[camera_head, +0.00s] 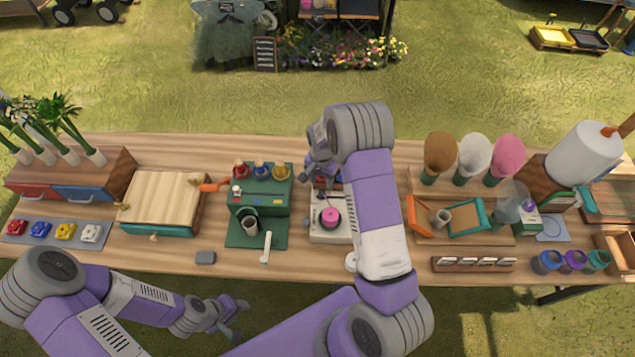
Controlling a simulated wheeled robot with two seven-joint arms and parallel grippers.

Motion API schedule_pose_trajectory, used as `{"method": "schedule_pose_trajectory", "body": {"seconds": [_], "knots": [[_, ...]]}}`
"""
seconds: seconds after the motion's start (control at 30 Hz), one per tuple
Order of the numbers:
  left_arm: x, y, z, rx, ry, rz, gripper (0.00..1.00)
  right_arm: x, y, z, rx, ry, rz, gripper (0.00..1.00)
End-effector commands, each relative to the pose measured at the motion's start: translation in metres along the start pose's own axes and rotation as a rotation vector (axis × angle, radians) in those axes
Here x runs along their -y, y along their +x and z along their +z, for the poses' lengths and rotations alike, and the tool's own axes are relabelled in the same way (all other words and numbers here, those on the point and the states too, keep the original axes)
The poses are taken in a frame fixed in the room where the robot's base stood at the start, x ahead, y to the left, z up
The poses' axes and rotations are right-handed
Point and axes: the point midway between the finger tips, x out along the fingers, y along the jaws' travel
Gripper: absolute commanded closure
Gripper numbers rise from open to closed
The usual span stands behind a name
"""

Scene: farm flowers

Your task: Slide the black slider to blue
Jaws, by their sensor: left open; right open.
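I cannot clearly make out the black slider. A white machine (322,236) with a pink round top piece (330,217) stands at the middle of the table. A small dark part with red and blue on it (327,183) shows at its back, partly covered by my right gripper. My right gripper (322,176) is over this back part, open, with its fingers pointing down; I cannot tell whether it touches anything. My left gripper (236,322) is open and empty in front of the table's near edge, away from the objects.
A green dispenser (259,207) with red, yellow and blue tops stands left of the white machine. My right arm hides the table just right of it. Wrapping cones (474,153) and a wooden tray (422,212) stand further right.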

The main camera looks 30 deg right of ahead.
Motion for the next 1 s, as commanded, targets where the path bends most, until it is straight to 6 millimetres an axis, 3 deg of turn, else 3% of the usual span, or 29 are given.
{"method": "schedule_pose_trajectory", "body": {"seconds": [0.3,0.7,1.0], "knots": [[-0.001,-0.003,0.000,0.000,0.000,0.000,0.57,0.000,0.048,0.000,0.001,0.000,0.001,0.51],[-0.001,-0.004,0.000,0.000,0.000,0.000,0.57,0.000,0.058,0.000,0.000,-0.001,-0.001,0.51],[-0.001,-0.004,0.000,0.000,0.000,0.000,0.57,0.000,0.058,0.000,0.000,-0.001,-0.001,0.95]]}}
